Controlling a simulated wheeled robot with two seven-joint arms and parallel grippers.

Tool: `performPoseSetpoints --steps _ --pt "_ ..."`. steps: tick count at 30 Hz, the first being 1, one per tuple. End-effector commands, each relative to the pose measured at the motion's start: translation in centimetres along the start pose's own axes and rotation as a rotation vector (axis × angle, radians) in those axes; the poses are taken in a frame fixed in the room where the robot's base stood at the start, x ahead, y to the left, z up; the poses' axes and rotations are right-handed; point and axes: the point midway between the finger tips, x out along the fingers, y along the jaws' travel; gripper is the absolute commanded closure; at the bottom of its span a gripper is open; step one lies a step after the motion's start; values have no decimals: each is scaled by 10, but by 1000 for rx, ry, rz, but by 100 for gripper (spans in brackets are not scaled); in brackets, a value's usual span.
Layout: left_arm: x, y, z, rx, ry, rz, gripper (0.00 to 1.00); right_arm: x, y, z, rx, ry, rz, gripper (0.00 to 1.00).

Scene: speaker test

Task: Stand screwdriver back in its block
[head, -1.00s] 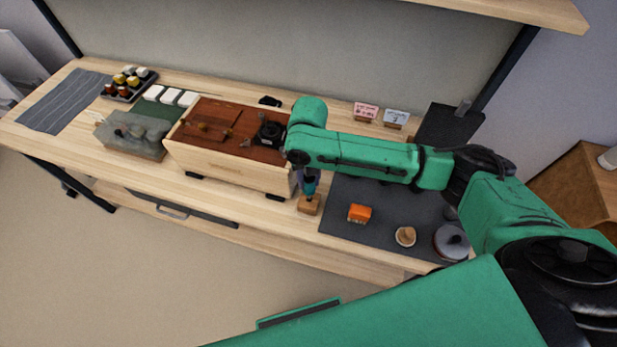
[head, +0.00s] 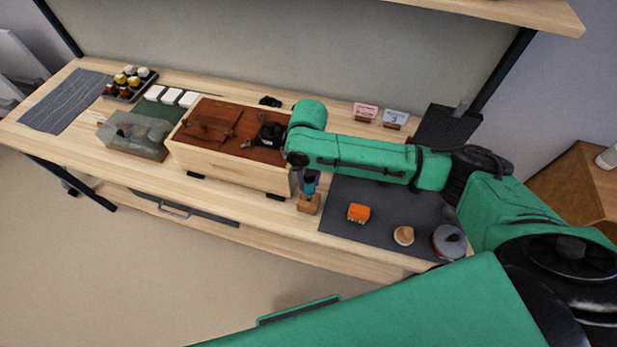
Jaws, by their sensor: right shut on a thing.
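The small wooden block (head: 308,205) stands on the bench near its front edge, at the left edge of the dark mat. The screwdriver (head: 310,188) shows as a short blue-teal handle, upright directly above the block. Its lower end meets the block's top in this view; I cannot tell how deep it sits. My right gripper (head: 309,176) points down over the block and is shut on the screwdriver; my wrist hides most of the fingers. My left gripper is not in view.
A wooden box with a red-brown top (head: 235,170) stands close left of the block. On the dark mat (head: 385,208) are an orange item (head: 358,213), a small round wooden piece (head: 403,236) and a grey lidded pot (head: 449,241). A clear bin (head: 135,137) stands farther left.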

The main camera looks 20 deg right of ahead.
Motion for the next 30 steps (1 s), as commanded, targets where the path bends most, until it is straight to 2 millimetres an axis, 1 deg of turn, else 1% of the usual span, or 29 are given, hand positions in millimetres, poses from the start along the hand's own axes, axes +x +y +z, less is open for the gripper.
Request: performPoseSetpoints --steps 11,21,30 --pt "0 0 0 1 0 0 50 0 0 0 0 0 0 100" --pt "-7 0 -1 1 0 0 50 0 0 0 0 0 -1 100" --pt "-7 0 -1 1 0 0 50 0 0 0 0 0 0 100"
